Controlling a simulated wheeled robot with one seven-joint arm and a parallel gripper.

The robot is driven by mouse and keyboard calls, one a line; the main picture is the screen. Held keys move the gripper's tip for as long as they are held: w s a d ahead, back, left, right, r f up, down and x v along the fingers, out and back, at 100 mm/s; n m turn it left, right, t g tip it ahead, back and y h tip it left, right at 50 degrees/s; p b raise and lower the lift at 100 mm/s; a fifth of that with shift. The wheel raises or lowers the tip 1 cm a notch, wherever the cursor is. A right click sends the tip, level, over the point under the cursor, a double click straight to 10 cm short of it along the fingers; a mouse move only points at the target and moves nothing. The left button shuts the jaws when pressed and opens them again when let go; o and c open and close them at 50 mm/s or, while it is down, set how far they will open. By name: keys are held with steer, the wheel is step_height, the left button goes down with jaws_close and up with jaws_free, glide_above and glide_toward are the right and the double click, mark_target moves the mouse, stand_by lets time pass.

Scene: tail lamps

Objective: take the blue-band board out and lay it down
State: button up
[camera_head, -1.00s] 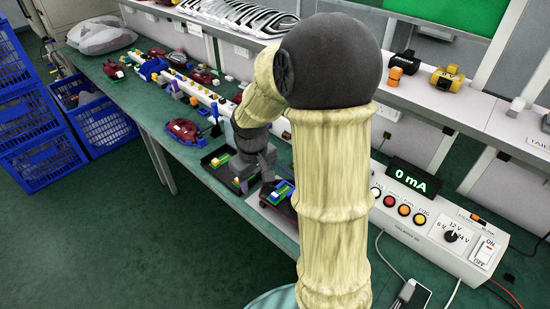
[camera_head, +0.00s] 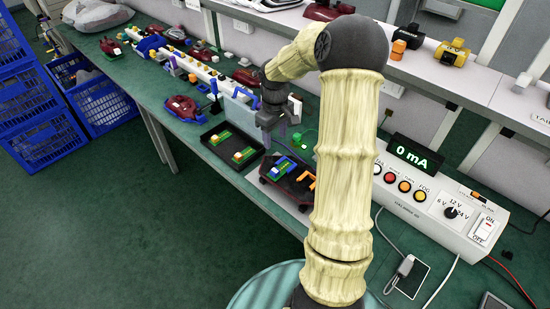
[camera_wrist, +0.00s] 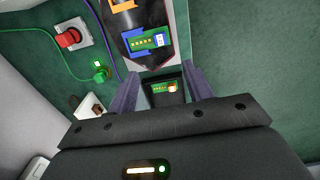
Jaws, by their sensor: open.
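The dark lamp housing (camera_head: 290,184) lies open in front of my arm. A green board with blue at its ends (camera_head: 280,168) is in it, beside an orange bracket (camera_head: 308,179). In the wrist view, this blue-edged board (camera_wrist: 147,42) sits in the housing (camera_wrist: 150,60), ahead of my fingers. A black tray (camera_head: 213,150) left of the housing holds two green boards, one (camera_head: 221,137) behind the other (camera_head: 243,155). My gripper (camera_head: 270,124) is above and behind the tray. In the wrist view, my open gripper (camera_wrist: 160,82) shows a tray board (camera_wrist: 163,88) between its fingers, apparently below them.
A control box (camera_head: 435,205) with a lit display stands on the right. A red button (camera_wrist: 68,38) and a green cable plug (camera_wrist: 101,74) lie beside the housing. A row of lamp parts (camera_head: 181,107) runs along the bench at left. Blue crates (camera_head: 104,112) stand on the floor.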

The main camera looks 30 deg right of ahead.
mark_target(275, 171)
step_height(275, 171, down, 16)
steer(key=shift+r+p, duration=0.1)
steer(key=shift+p, duration=0.3)
jaws_close()
stand_by(0.4)
steer(key=shift+s+a+b, duration=0.2)
steer(key=shift+s+a, duration=0.1)
steer(key=shift+a, duration=0.45)
steer(key=shift+s+a+b, duration=0.15)
steer(key=shift+s+a, duration=0.1)
steer(key=shift+a, duration=0.45)
steer(key=shift+s+a+b, duration=0.15)
steer(key=shift+s+a, duration=0.1)
steer(key=shift+a, duration=0.45)
steer(key=shift+s+a+b, duration=0.2)
steer(key=shift+s+a, duration=0.05)
steer(key=shift+a, duration=0.4)
steer(key=shift+s+a+b, duration=0.15)
steer(key=shift+s+a, duration=0.1)
steer(key=shift+a, duration=0.45)
